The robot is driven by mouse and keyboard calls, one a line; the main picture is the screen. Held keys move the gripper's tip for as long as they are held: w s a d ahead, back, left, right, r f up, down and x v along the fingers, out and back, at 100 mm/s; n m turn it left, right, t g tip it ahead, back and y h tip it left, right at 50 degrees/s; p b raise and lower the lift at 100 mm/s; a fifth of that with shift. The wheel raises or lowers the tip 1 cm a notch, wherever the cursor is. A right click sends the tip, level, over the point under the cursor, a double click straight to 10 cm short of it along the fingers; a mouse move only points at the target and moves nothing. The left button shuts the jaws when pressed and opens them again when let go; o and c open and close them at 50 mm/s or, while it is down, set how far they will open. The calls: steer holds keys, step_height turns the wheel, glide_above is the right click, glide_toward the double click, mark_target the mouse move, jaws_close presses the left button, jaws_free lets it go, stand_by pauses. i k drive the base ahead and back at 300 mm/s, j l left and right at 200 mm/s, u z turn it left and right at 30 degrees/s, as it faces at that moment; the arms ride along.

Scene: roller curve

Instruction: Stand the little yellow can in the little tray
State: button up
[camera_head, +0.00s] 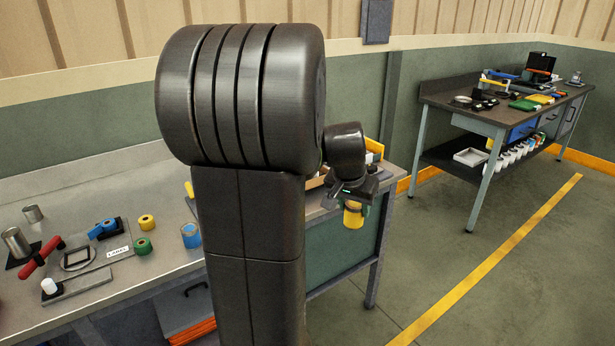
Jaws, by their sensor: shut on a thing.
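My gripper (351,200) is shut on the little yellow can (353,217), which hangs below the fingers and looks roughly upright. In the picture it overlaps the right end of the near bench's front; its exact height and distance are hard to tell. A small white tray (470,157) sits on the lower shelf of the far bench at the right. I cannot tell whether this is the little tray of the task. My arm hides part of the near bench, where another tray could be.
The near bench (165,283) holds a yellow roll (147,222), a green roll (142,245), a blue cup (190,235), a red-handled tool (42,257) and metal cans. The far bench (455,104) carries tools and several white cups below. The floor between is clear.

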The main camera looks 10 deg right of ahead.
mark_target(321, 178)
steer(key=i, duration=1.35)
